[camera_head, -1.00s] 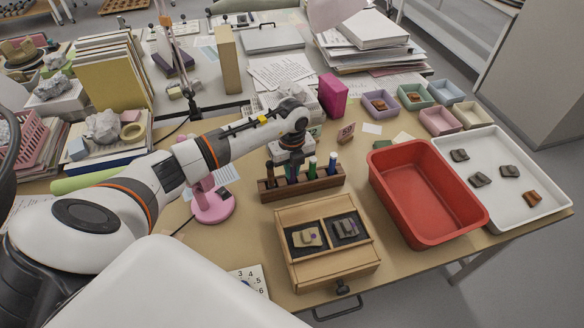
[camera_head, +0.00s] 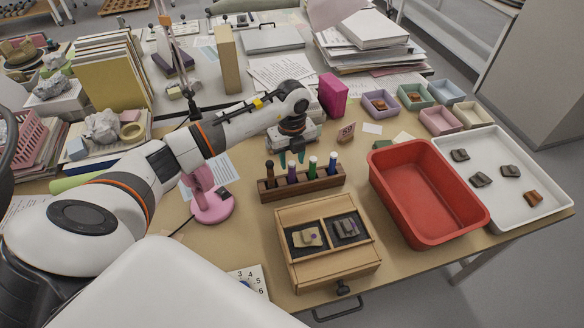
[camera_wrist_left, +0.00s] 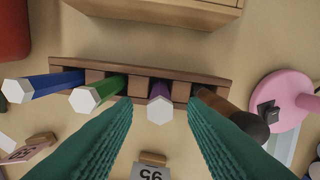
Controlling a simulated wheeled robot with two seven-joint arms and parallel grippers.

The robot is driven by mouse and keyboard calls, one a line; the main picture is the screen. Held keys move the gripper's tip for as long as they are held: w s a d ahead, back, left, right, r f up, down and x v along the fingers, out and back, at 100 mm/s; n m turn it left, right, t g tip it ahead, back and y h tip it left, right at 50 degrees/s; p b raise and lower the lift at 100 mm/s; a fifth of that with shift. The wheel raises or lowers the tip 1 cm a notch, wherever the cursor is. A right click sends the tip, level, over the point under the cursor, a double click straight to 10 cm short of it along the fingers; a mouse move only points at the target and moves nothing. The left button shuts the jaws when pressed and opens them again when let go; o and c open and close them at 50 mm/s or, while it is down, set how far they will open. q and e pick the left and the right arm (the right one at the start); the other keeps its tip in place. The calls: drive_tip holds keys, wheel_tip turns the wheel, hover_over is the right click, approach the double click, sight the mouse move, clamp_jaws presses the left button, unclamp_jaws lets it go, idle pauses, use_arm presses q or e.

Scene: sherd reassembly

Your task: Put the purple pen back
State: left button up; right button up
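The purple pen (camera_head: 292,173) stands upright in a slot of the brown wooden pen rack (camera_head: 330,184). In the left wrist view the purple pen (camera_wrist_left: 160,104) sits in the rack (camera_wrist_left: 226,70), between the green pen (camera_wrist_left: 100,94) and a brown one (camera_wrist_left: 228,113). My left gripper (camera_head: 291,160) is above the rack over the purple pen. Its teal fingers (camera_wrist_left: 158,135) are spread on either side of the pen with gaps, so it is open and empty. My right gripper is not in view.
A wooden box (camera_head: 330,268) with two sherd compartments stands in front of the rack. A red bin (camera_head: 420,187) and a white tray (camera_head: 543,207) lie to the right. A pink lamp base (camera_head: 212,207) stands close to the rack's left.

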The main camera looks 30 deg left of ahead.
use_arm(q)
wheel_tip(320, 180, up, 8)
drive_tip(key=b, duration=0.1)
drive_tip(key=shift+f, duration=0.15)
idle(0.5)
